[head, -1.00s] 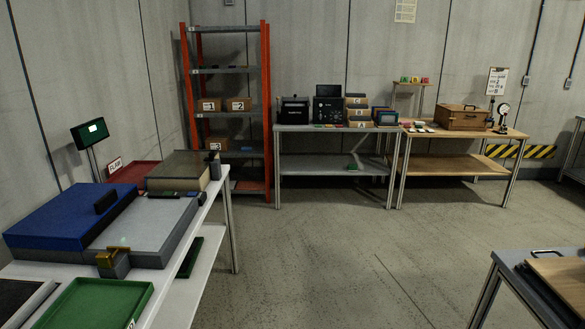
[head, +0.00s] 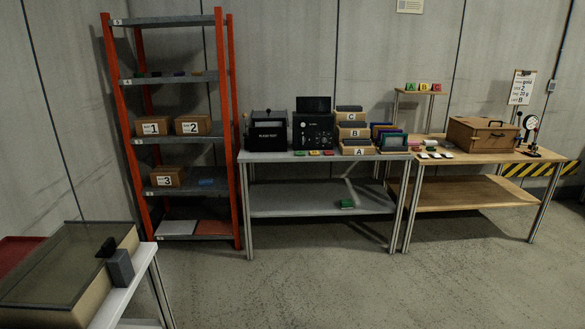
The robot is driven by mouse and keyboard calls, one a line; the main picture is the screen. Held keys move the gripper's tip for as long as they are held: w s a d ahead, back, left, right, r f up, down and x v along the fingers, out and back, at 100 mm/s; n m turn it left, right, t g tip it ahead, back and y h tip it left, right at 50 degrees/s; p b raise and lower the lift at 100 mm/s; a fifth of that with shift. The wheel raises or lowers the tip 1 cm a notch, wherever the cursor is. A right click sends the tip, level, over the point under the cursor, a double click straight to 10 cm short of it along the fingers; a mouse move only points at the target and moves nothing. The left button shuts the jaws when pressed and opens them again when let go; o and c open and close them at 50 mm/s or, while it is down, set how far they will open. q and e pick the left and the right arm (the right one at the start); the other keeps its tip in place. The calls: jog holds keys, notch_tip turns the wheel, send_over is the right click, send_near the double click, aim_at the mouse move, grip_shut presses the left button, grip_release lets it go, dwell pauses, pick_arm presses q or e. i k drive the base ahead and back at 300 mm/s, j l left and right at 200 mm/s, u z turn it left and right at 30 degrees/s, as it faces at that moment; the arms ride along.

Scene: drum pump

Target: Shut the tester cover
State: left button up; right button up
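On the middle bench (head: 262,158) stands a black box (head: 268,134) with a white label that seems to end in "TEST". Upright parts rise at its sides; its cover is too small to make out, so I cannot tell whether it is open. To its right is a black panel unit (head: 313,134) with a dark upright rectangle (head: 313,104) above it, which may be a screen or a raised lid. Neither of my grippers is in the head view.
A glass-topped case (head: 65,265) with a grey-black block (head: 120,268) sits on the near-left table. An orange-framed shelf (head: 233,130) stands left of the bench. A wooden table (head: 470,190) stands right. The floor (head: 350,285) ahead is clear.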

aim_at(269, 111)
jog(key=i, duration=2.45)
jog(key=i+u, duration=0.15)
jog(key=i, duration=0.4)
jog(key=i+l+u, duration=0.15)
jog(key=i, duration=0.35)
jog(key=i+l+u, duration=0.2)
jog(key=i, duration=0.35)
jog(key=i+l+u, duration=0.15)
jog(key=i, duration=0.35)
jog(key=l, duration=0.1)
